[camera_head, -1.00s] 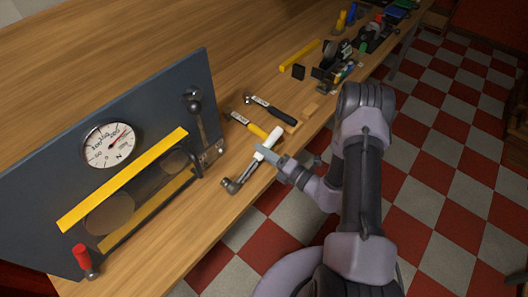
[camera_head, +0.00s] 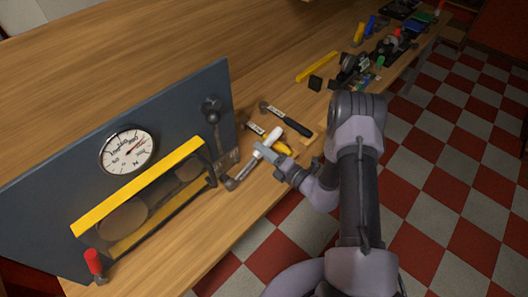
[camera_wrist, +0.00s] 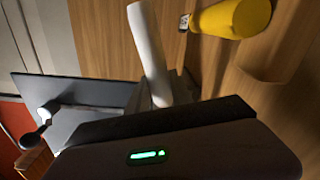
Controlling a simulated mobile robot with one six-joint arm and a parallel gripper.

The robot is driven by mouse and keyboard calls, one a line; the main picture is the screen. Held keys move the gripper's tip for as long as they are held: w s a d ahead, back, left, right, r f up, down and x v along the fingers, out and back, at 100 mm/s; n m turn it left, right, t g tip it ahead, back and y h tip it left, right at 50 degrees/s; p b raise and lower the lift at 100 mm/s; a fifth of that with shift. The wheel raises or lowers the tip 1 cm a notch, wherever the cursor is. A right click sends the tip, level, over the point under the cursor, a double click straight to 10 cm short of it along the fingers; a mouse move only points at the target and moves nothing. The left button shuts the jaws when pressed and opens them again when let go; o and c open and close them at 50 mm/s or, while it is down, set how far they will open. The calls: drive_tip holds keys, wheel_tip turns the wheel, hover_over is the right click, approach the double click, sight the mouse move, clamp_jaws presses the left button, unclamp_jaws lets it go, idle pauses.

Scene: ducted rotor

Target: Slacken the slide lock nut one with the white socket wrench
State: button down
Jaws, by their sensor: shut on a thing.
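The white socket wrench has a white handle (camera_head: 273,136) and a grey metal shaft ending in a socket head (camera_head: 229,183). My gripper (camera_head: 266,151) is shut on it near the middle, and the socket end points down-left. The white handle also shows in the wrist view (camera_wrist: 149,48), above the gripper body. The socket head is near the lower right end of the blue-grey panel (camera_head: 60,190), just below a small metal bracket (camera_head: 228,160). I cannot make out slide lock nut one, nor tell whether the socket touches anything.
A lever with a dark ball knob (camera_head: 211,104) stands by the panel. The panel carries a dial gauge (camera_head: 128,152), a yellow-edged guard (camera_head: 140,188) and a red-handled part (camera_head: 93,262).

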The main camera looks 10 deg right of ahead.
drive_tip(key=shift+w, duration=0.15)
drive_tip(key=shift+x, duration=0.8)
drive_tip(key=s+a+r+n, duration=0.2)
drive_tip(key=a+r+n, duration=0.1)
drive_tip(key=n, duration=0.1)
drive_tip(key=s+a+r+n, duration=0.2)
drive_tip(key=a+r+n, duration=0.1)
drive_tip(key=n, duration=0.1)
drive_tip(key=s+a+r+n, duration=0.2)
drive_tip(key=a+r+n, duration=0.1)
drive_tip(key=shift+a+r+n+b, duration=0.1)
drive_tip(key=shift+r+n+b, duration=0.2)
drive_tip(key=shift+n, duration=0.1)
drive_tip(key=shift+s+a+r, duration=0.1)
drive_tip(key=shift+s+r, duration=0.05)
drive_tip(key=shift+r, duration=0.05)
drive_tip(key=shift+w+d, duration=0.25)
drive_tip(key=shift+d, duration=0.05)
drive_tip(key=shift+f, duration=0.1)
